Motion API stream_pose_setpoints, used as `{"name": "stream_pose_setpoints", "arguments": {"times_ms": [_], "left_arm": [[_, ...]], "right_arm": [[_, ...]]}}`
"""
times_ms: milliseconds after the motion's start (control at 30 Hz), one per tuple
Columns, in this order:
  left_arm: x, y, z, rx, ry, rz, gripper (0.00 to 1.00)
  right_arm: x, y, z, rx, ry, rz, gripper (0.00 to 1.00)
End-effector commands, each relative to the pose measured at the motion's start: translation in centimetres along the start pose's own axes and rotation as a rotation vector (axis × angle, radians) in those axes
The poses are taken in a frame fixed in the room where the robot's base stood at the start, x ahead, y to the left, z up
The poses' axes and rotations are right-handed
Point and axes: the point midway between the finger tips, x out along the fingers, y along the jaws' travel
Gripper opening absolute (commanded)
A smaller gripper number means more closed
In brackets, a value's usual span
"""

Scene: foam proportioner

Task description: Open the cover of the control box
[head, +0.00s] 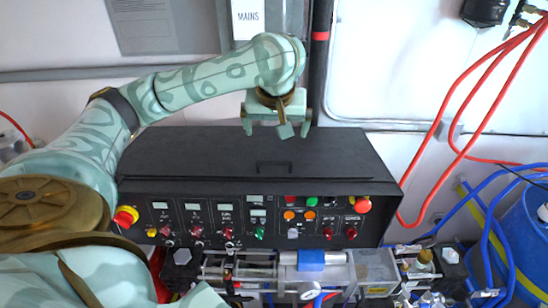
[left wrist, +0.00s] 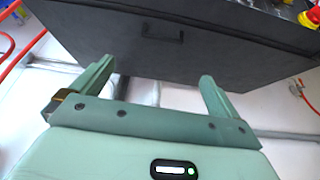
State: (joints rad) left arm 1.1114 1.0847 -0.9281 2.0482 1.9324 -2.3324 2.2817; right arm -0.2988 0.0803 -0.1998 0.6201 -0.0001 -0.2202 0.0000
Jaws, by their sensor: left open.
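The control box (head: 150,160) is black, with a closed sloping top cover that has a small black handle (head: 274,165) near its front edge. The handle also shows in the left wrist view (left wrist: 162,36), beyond the fingertips. My left gripper (head: 282,131) is open and empty. In the head view it appears above the rear part of the cover. In the left wrist view its two fingers (left wrist: 155,80) are spread apart, with the cover's edge between and beyond them. Contact with the cover cannot be seen. My right gripper is not in view.
The front panel (head: 245,222) carries switches, lamps, displays and red emergency buttons (head: 362,205). A white wall with a dark vertical pipe (head: 319,60) and a MAINS box (head: 247,18) stands behind. Red hoses (head: 440,125) and a blue barrel (head: 528,240) are at right. Pipework (head: 300,265) lies below the panel.

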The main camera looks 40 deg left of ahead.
Motion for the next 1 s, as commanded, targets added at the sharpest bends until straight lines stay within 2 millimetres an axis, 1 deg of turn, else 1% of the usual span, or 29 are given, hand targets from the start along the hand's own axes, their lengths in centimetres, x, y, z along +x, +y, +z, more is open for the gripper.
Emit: {"name": "stream_pose_setpoints", "arguments": {"times_ms": [67, 167, 267, 500, 600, 700, 833, 1000], "left_arm": [[-0.2, -0.5, -0.3, -0.035, -0.006, -0.009, 1.00], [0.6, -0.7, -0.4, -0.048, -0.012, -0.013, 1.00], [2.4, -0.7, -0.2, -0.046, -0.015, -0.014, 1.00], [8.5, -0.7, -0.1, -0.046, -0.015, -0.013, 1.00], [10.9, -0.7, -0.1, -0.046, -0.014, -0.012, 1.00], [12.9, -0.7, -0.1, -0.046, -0.012, -0.010, 1.00], [14.7, -0.7, -0.2, -0.046, -0.011, -0.010, 1.00], [15.7, -0.7, -0.3, -0.044, -0.008, -0.009, 1.00]], "right_arm": [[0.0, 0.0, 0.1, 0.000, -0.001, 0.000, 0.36], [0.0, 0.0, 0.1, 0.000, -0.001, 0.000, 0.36], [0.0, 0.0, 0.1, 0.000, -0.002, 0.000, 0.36], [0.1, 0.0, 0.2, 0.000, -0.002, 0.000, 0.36], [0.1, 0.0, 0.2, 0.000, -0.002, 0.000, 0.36], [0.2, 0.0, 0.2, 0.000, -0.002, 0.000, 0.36], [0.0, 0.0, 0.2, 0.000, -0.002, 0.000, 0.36], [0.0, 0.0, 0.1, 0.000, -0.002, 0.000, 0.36]]}}
